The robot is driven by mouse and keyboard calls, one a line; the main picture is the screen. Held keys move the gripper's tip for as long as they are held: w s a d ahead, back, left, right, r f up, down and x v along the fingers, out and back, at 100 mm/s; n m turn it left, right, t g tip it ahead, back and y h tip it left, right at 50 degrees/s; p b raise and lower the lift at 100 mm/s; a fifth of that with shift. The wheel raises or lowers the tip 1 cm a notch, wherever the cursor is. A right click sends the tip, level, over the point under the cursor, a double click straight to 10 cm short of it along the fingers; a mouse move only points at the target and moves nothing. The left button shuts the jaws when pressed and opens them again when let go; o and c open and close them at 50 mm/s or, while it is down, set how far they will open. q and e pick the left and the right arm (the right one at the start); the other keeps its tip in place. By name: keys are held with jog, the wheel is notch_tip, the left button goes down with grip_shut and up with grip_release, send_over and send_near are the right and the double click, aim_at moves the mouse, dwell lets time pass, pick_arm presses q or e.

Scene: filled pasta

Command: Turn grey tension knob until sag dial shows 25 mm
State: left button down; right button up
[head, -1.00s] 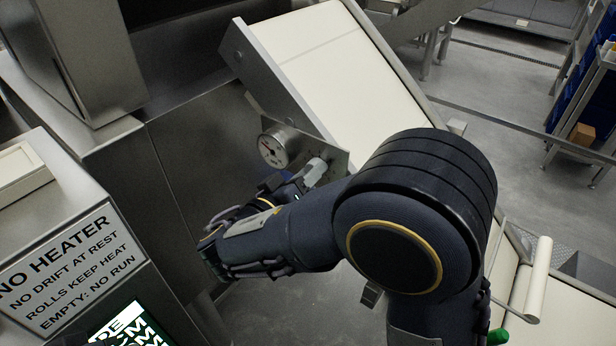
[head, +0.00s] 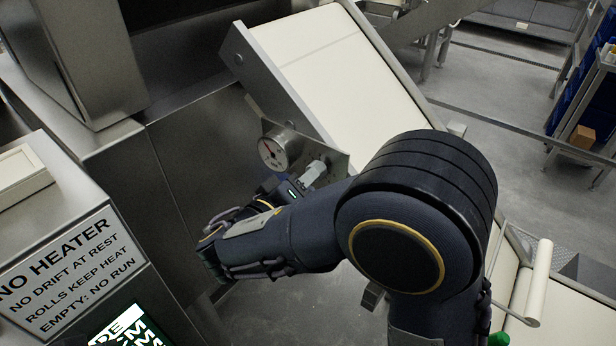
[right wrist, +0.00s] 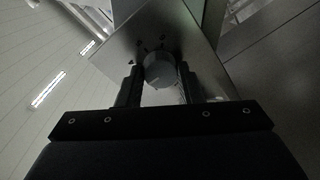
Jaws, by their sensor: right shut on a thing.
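The grey tension knob (head: 314,172) sticks out from a metal plate beside the conveyor. In the right wrist view the knob (right wrist: 160,70) sits between the two dark fingers of my right gripper (right wrist: 160,86), which is shut on it. In the head view my right gripper (head: 292,188) reaches the knob from below and is partly hidden by my forearm. My left gripper is not in view.
The sloping cream conveyor belt (head: 325,80) rises behind the plate. A metal cabinet with a printed sign (head: 65,270) stands at the left. A white roller (head: 538,285) is at the lower right. Open grey floor (head: 500,150) lies beyond the conveyor.

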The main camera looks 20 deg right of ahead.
jog(key=o, duration=1)
jog(key=b+v, duration=0.1)
jog(key=v, duration=0.7)
jog(key=shift+f, duration=0.1)
